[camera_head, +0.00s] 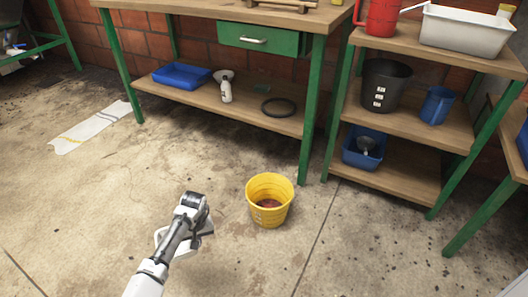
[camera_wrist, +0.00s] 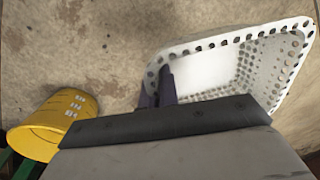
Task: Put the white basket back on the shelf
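The white basket (camera_wrist: 246,62), with rows of round holes, is at the upper right of the wrist view, its open side facing the camera. In the head view the white basket (camera_head: 182,248) is mostly hidden behind my arm. My gripper (camera_wrist: 160,88) is at its near-left rim, one finger on each side of the wall, close together, so it looks shut on the rim. In the head view my gripper (camera_head: 199,222) is low over the floor. The wooden shelf unit with green legs (camera_head: 420,128) stands at the right.
A yellow bucket (camera_head: 270,199) stands on the floor right of my gripper. The shelf holds a white tub (camera_head: 465,30), a red jug (camera_head: 379,17), a black bucket (camera_head: 385,85), a blue jug (camera_head: 437,105) and a blue bin (camera_head: 363,148). A workbench (camera_head: 225,10) stands left of it.

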